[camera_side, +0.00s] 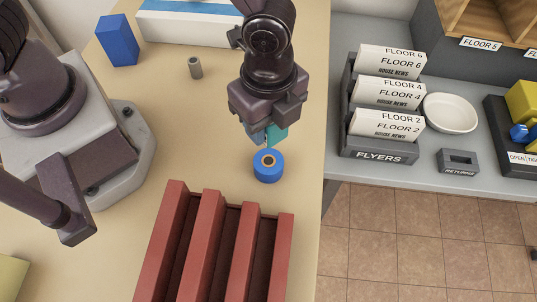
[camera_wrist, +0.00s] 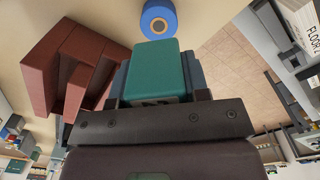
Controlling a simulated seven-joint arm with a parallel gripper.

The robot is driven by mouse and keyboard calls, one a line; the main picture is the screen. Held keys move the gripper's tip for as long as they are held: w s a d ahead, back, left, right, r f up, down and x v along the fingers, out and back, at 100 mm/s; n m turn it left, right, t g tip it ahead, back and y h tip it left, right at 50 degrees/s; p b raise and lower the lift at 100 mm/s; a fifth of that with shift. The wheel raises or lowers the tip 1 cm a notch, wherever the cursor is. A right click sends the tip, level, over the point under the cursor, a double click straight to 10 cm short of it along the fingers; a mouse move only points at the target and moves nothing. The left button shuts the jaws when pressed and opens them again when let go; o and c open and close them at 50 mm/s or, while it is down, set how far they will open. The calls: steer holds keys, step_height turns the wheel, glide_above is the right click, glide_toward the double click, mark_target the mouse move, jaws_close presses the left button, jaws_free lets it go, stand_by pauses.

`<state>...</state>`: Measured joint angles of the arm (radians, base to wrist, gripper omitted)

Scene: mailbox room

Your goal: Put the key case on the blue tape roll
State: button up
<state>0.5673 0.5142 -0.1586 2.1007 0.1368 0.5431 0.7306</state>
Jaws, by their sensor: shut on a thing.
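The teal key case (camera_wrist: 158,72) is held between the fingers of my gripper (camera_wrist: 160,92). In the side view only part of the key case (camera_side: 277,133) shows below my gripper (camera_side: 264,135); the rest is hidden by the fingers. The blue tape roll (camera_side: 268,168) lies flat on the tan table, with its hole facing up. It also shows at the top of the wrist view (camera_wrist: 159,18), just past the end of the key case. The key case is above the table and appears apart from the roll.
A red slotted rack (camera_side: 205,210) stands in front of the tape roll. A blue block (camera_side: 117,40), a small grey cylinder (camera_side: 195,67) and a blue-white box (camera_side: 190,22) sit farther back. A grey counter with a flyer holder (camera_side: 375,153) and a white bowl (camera_side: 450,112) is at right.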

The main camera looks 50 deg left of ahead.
glide_above(269, 161)
step_height(269, 161, down, 4)
steer(key=shift+s+f, duration=0.1)
steer(key=shift+f, duration=1.95)
steer(key=o, duration=1)
steer(key=shift+f, duration=0.1)
steer(key=shift+c, duration=0.2)
